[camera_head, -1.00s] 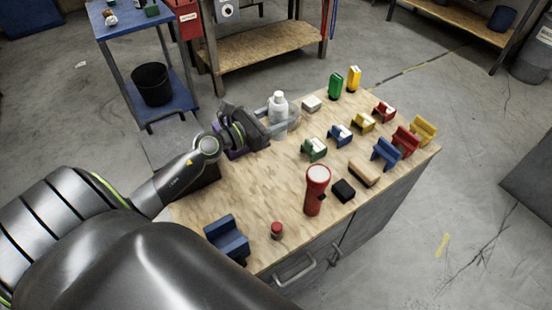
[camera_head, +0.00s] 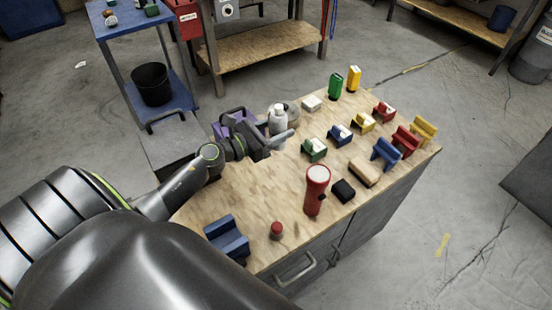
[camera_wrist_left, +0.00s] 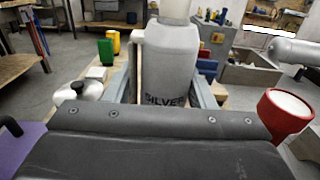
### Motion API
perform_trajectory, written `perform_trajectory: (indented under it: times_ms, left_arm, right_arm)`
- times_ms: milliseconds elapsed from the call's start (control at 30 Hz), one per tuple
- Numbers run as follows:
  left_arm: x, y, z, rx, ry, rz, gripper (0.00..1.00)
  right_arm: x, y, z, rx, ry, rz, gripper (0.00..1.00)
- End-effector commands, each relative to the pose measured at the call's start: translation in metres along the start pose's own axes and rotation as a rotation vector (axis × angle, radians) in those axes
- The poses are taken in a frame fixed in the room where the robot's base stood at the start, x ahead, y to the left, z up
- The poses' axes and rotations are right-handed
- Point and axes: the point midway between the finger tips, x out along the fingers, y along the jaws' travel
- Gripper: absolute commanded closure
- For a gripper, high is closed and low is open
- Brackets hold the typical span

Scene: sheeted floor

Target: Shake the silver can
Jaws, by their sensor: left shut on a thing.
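The silver can (camera_head: 278,122) is grey with a white cap and stands out over the far left part of the workbench in the head view. In the left wrist view the can (camera_wrist_left: 168,58) fills the middle, cap upward, with the word SILVER low on its side. My left gripper (camera_head: 285,137) is shut on the can, with a pale finger on each side of it. The can's base is hidden behind the gripper, so I cannot tell its height above the bench. My right gripper is not in view.
The wooden workbench (camera_head: 255,195) carries a red flashlight (camera_head: 316,188), a black block (camera_head: 343,190) and several coloured holders on the right. A purple container (camera_head: 232,127) is behind my left gripper. A blue holder (camera_head: 227,238) and small red-topped item (camera_head: 277,230) stand near the front edge.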

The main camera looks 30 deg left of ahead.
Motion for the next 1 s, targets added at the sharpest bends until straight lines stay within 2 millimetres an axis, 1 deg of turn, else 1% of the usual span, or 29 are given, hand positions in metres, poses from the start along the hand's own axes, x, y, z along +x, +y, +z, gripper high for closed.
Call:
perform_trajectory:
  times_ms: [33, 67, 100, 200, 400, 467, 533, 800, 833, 900, 933, 1000]
  left_arm:
    - [0.000, 0.000, -0.006, -0.003, -0.002, 0.001, 0.58]
    - [0.000, 0.000, -0.006, -0.001, -0.003, 0.000, 0.58]
    - [0.001, 0.000, -0.002, 0.004, -0.004, -0.002, 0.58]
    - [0.000, -0.001, 0.024, 0.014, -0.007, -0.003, 0.58]
    - [0.000, -0.001, 0.063, 0.016, -0.004, -0.003, 0.58]
    - [0.000, -0.001, 0.067, 0.009, -0.004, -0.001, 0.58]
    - [0.000, 0.000, 0.059, 0.000, -0.001, 0.001, 0.58]
    - [0.000, 0.000, -0.001, -0.008, 0.001, 0.002, 0.58]
    - [0.000, 0.000, -0.004, -0.005, -0.001, 0.001, 0.58]
    - [0.000, 0.000, -0.005, 0.002, -0.004, 0.000, 0.58]
    - [0.001, 0.000, 0.000, 0.007, -0.004, -0.002, 0.58]
    - [0.000, -0.001, 0.019, 0.014, -0.006, -0.004, 0.58]
  right_arm:
    - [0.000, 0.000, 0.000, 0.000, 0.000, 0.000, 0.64]
    - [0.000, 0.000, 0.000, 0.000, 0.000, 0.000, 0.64]
    - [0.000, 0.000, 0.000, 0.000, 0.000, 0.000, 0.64]
    - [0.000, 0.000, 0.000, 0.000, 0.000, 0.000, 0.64]
    - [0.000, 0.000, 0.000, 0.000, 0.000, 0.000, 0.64]
    - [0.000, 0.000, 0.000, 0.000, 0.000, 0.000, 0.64]
    - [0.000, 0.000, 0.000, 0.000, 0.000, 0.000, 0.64]
    - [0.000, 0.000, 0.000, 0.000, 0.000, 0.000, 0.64]
    - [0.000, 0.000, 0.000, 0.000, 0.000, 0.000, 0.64]
    - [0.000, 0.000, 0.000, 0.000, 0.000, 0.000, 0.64]
    - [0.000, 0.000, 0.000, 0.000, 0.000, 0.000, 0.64]
    - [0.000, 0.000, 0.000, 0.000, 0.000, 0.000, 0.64]
